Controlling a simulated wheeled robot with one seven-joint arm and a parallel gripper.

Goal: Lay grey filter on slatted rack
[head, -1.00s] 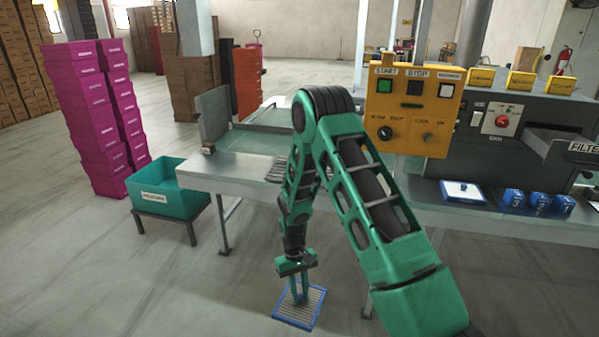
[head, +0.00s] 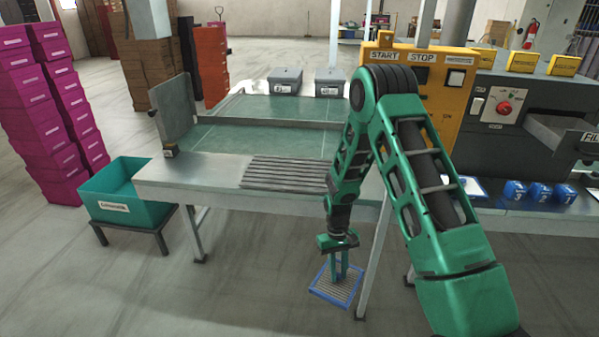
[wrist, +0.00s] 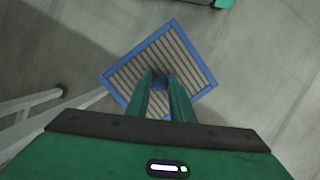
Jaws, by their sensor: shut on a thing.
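The grey filter (head: 337,286) is a pleated panel with a blue frame. My gripper (head: 338,274) is shut on it and holds it below the table's height, in front of the table edge. In the wrist view the filter (wrist: 180,60) sits tilted between the fingers (wrist: 160,88), which close on a small blue knob (wrist: 160,79) at its middle. The slatted rack (head: 285,173) is a set of dark parallel slats on the tabletop, up and left of my gripper. My arm hides its right end.
The metal table (head: 190,178) has bare room left of the rack. A teal bin (head: 121,187) stands on a low stand at left. Two grey boxes (head: 286,80) sit behind. The yellow control panel (head: 445,100) and blue blocks (head: 540,193) are at right.

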